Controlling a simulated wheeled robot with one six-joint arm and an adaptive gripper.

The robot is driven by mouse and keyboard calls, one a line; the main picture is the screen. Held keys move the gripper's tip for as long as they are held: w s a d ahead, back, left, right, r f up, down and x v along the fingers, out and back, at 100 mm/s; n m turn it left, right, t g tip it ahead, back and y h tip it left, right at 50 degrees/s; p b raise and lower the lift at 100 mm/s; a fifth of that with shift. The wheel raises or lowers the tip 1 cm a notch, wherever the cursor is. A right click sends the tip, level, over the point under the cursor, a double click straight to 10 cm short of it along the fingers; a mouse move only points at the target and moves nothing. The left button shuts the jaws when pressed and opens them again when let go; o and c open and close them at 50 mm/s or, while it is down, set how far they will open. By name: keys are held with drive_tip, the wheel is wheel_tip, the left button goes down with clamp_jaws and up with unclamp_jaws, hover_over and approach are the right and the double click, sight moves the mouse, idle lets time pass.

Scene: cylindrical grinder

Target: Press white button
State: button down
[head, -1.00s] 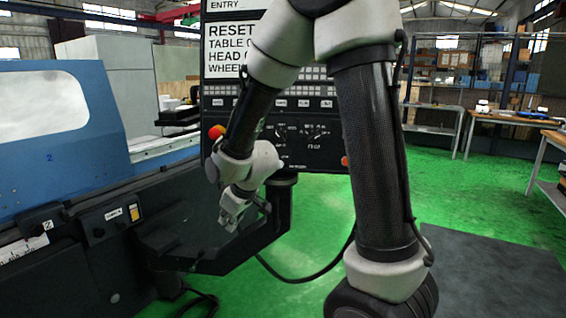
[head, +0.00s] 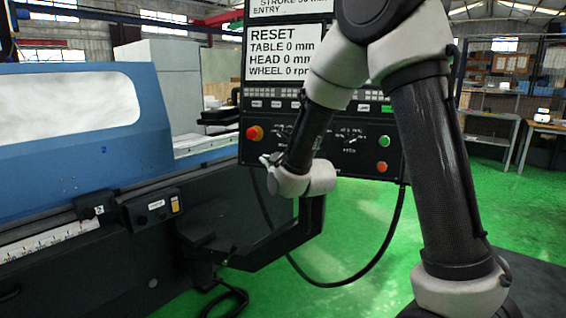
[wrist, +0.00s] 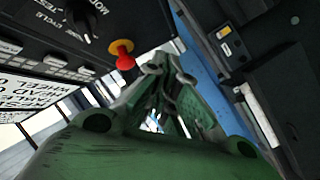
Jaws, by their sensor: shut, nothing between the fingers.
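A dark control panel (head: 345,130) stands on a post beside the blue machine. A row of small white keys (head: 257,104) runs below its screen, and such keys also show in the wrist view (wrist: 52,60). I cannot tell which is the white button. My gripper (head: 265,160) is at the panel's lower left, below the red emergency knob (head: 254,132), partly hidden by my arm. In the wrist view my gripper (wrist: 165,75) is shut and empty, its tips apart from the keys and near the red knob (wrist: 124,58).
A green button (head: 384,141) and an orange button (head: 382,167) sit at the panel's right. A small box with a yellow part (head: 175,204) is on the machine front (head: 130,240). A black cable (head: 350,282) hangs under the panel.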

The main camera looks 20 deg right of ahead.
drive_tip(key=w+d+f, duration=0.1)
drive_tip(key=w+d, duration=0.3)
drive_tip(key=w, duration=0.3)
drive_tip(key=shift+w+d+f, duration=0.15)
drive_tip(key=shift+d+f, duration=0.1)
drive_tip(key=shift+d, duration=0.05)
drive_tip(key=shift+w, duration=0.1)
idle(1.3)
drive_tip(key=shift+w+d+f, duration=0.1)
drive_tip(key=shift+w+d, duration=0.1)
drive_tip(key=shift+w, duration=0.05)
drive_tip(key=shift+w+d, duration=0.25)
drive_tip(key=shift+w, duration=0.1)
idle(0.7)
drive_tip(key=shift+s+a, duration=0.45)
drive_tip(key=shift+s, duration=0.25)
drive_tip(key=s+a, duration=0.1)
drive_tip(key=s, duration=0.1)
drive_tip(key=s+a+r, duration=0.1)
drive_tip(key=s, duration=0.1)
drive_tip(key=shift+s+a, duration=0.1)
drive_tip(key=shift+a, duration=0.25)
